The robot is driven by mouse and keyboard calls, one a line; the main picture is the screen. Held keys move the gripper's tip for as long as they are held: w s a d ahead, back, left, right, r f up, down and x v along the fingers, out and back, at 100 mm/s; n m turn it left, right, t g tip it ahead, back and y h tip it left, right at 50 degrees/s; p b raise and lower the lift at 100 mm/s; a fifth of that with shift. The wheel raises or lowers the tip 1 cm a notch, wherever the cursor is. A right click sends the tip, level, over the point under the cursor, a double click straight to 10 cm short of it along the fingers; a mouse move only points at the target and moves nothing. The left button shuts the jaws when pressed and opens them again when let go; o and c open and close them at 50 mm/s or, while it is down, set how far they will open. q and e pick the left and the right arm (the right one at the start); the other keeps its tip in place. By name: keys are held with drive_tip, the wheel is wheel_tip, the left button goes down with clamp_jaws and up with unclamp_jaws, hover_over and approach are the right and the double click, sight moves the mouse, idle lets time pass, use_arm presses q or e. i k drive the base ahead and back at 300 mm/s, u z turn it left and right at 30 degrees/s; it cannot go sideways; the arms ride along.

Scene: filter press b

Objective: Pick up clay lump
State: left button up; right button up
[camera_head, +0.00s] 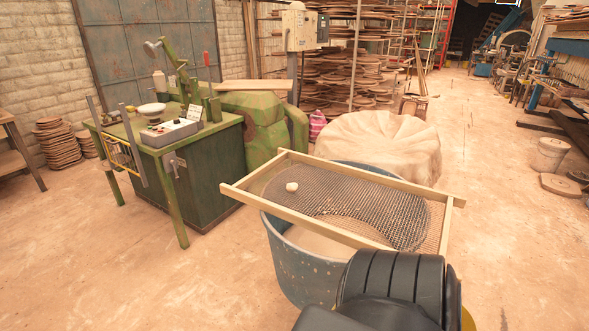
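A small pale clay lump (292,187) lies on the mesh of a wood-framed sieve (330,212), toward its left end. The sieve rests across the rim of a large blue-grey tub (290,262). Pale material shows in the tub below the mesh. A black ribbed part, which looks like my own arm, covers the tub's lower right side. No gripper fingers show, so neither gripper's state can be seen. Nothing touches the lump except the mesh.
A green workbench (190,185) with a control box stands left of the tub. A large cloth-covered round mound (378,145) stands behind the sieve. Shelves of round boards (350,60) are at the back. The floor (110,270) at front left is clear.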

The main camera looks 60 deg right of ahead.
sight(292, 187)
drive_tip(key=z, duration=0.6)
drive_tip(key=i, duration=0.85)
drive_tip(key=z, duration=0.7)
